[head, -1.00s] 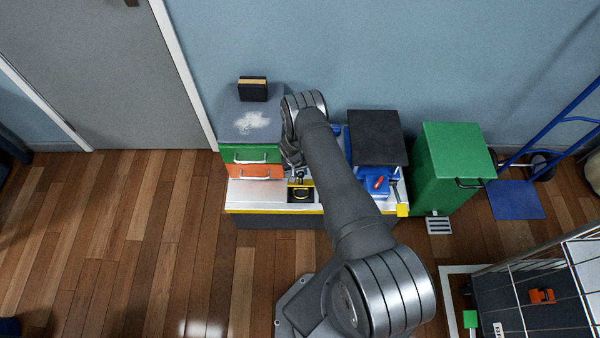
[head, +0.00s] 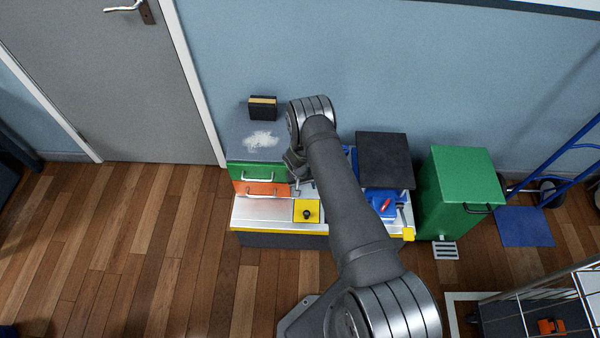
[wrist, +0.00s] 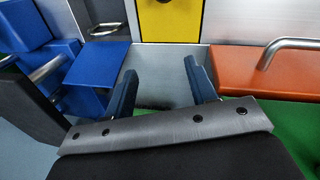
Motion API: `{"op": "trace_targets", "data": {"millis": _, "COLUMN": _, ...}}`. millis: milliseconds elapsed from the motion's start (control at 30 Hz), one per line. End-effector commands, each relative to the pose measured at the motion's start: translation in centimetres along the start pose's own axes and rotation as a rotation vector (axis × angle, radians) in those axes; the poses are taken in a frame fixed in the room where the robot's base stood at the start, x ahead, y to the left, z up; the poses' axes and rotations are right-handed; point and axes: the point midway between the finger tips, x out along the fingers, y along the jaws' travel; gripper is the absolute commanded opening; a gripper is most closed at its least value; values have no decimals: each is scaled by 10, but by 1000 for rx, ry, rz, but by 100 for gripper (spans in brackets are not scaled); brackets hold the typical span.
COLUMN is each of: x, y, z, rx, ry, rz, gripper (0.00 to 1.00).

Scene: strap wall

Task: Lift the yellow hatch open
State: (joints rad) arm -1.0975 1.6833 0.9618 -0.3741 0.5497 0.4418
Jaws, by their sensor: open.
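The yellow hatch (head: 301,214) is a small square panel with a black knob (head: 307,214). It looks flat and closed in the pale counter top (head: 262,210). In the wrist view, part of the yellow hatch (wrist: 170,22) shows at the top edge, with the knob cut off by the frame. My gripper (wrist: 162,82) is open, with nothing visible between its two fingers. It is apart from the hatch, on the side toward the wall. In the head view my arm hides most of the gripper.
The orange drawer (head: 262,188) with a bar handle is beside the gripper, below a green drawer (head: 240,172). A blue box (head: 381,204) with a red part stands right of the hatch. A green bin (head: 460,190) is farther right. The floor in front is clear.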

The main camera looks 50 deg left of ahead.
Motion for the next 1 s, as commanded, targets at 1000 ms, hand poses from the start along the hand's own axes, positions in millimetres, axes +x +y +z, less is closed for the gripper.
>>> {"op": "trace_targets", "data": {"millis": 1000, "x": -126, "y": 0, "z": 0, "rx": 0, "ry": 1, "rz": 0, "gripper": 52}}
